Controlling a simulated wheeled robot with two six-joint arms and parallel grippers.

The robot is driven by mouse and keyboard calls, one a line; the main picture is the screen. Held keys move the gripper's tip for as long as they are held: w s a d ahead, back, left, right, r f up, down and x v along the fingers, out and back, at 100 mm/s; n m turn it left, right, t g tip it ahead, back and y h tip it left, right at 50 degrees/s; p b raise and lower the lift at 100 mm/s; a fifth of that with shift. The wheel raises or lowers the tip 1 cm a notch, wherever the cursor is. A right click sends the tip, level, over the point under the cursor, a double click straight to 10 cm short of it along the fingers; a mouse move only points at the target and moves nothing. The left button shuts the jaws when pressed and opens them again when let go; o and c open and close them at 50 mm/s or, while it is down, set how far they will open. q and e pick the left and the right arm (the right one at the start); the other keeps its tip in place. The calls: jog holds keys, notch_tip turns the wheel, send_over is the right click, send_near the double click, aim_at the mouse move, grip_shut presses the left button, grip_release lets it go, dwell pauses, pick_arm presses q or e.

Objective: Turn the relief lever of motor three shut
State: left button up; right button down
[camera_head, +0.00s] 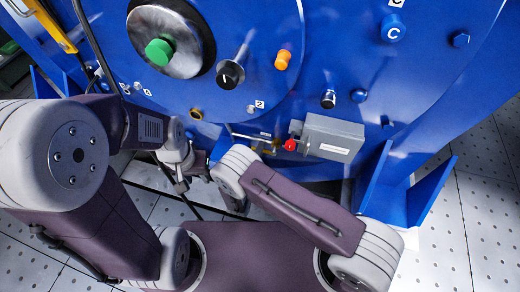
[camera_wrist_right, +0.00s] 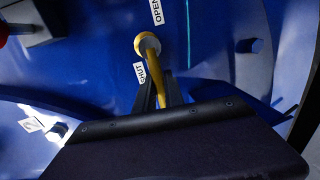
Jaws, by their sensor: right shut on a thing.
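The relief lever (camera_wrist_right: 153,62) is yellow, with a round hub at its upper end, in the right wrist view. It runs downward from the hub, beside the SHUT label (camera_wrist_right: 140,73). The OPEN label (camera_wrist_right: 156,12) is above the hub. My right gripper (camera_wrist_right: 160,95) is shut on the lever, its black fingers on either side of the yellow bar. In the head view my right arm covers the right gripper. My left gripper (camera_head: 181,183) hangs low left of the right wrist in the head view; its small, dark fingers do not show whether they are open.
The big blue motor housing (camera_head: 330,50) fills the back. A grey box (camera_head: 333,138) with a red knob (camera_head: 290,145) sticks out at its lower edge. A green knob (camera_head: 158,52), orange plug (camera_head: 283,60) and black knob (camera_head: 230,74) are above. Tiled floor (camera_head: 480,200) is clear at right.

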jog(key=c, duration=1.4)
grip_release()
jog(key=shift+c, duration=0.2)
